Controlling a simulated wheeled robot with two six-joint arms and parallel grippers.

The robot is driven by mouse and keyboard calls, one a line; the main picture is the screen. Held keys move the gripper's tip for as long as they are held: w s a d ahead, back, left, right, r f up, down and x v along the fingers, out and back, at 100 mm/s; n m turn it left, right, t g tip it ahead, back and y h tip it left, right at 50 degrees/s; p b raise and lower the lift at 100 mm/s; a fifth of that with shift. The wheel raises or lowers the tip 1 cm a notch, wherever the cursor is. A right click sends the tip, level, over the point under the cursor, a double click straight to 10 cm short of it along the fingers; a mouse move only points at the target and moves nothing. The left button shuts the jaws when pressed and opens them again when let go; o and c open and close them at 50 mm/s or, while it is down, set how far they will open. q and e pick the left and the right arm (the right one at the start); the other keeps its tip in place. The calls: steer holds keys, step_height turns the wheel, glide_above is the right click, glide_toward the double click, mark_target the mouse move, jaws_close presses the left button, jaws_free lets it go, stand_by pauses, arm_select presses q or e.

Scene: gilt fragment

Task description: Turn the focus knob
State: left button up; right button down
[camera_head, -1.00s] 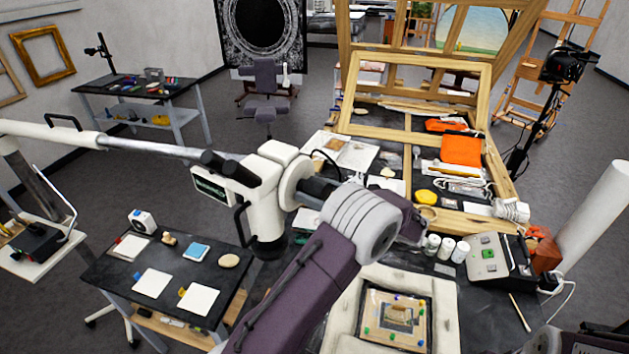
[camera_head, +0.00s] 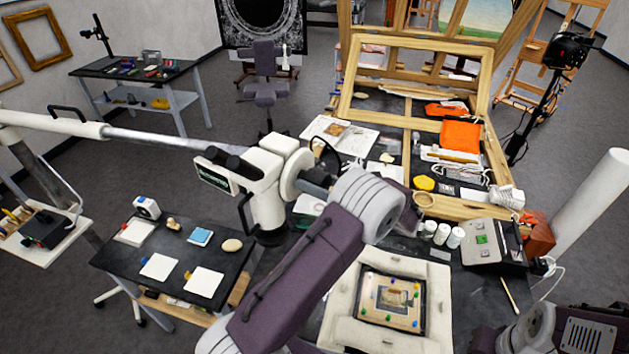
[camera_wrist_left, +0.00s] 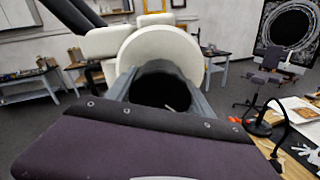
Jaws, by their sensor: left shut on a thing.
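The white microscope (camera_head: 265,190) hangs on a long horizontal boom, with dark eyepieces at its upper left. A round white housing (camera_head: 291,172) on its right side faces my left arm. My left gripper (camera_head: 316,186) reaches this side and is shut on the focus knob. In the left wrist view the round, black knob (camera_wrist_left: 162,88) sits between the grey fingers, in front of the white housing (camera_wrist_left: 190,48). The knob is mostly hidden by my wrist in the head view, and its turn angle cannot be told. My right gripper is out of view.
Below are a padded white tray (camera_head: 342,325) with a framed fragment (camera_head: 392,297), and a dark side table (camera_head: 150,243) with cards and a stone. White jars (camera_head: 442,234) and a control box (camera_head: 482,240) stand at right. An easel frame (camera_head: 425,65) rises behind.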

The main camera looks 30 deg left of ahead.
mark_target(325, 186)
arm_select(q)
steer(key=o, duration=1.2)
steer(key=shift+r, duration=0.1)
steer(key=shift+o, duration=0.8)
steer(key=shift+s, duration=0.1)
steer(key=d+b, duration=0.2)
steer(key=d, duration=0.2)
steer(key=d+b, duration=0.3)
steer(key=d, duration=0.1)
steer(key=shift+s+d+f, duration=0.15)
steer(key=shift+d+f, duration=0.05)
steer(key=shift+d, duration=0.2)
steer(key=shift+d+r, duration=0.1)
steer(key=shift+d, duration=0.1)
steer(key=shift+a, duration=0.15)
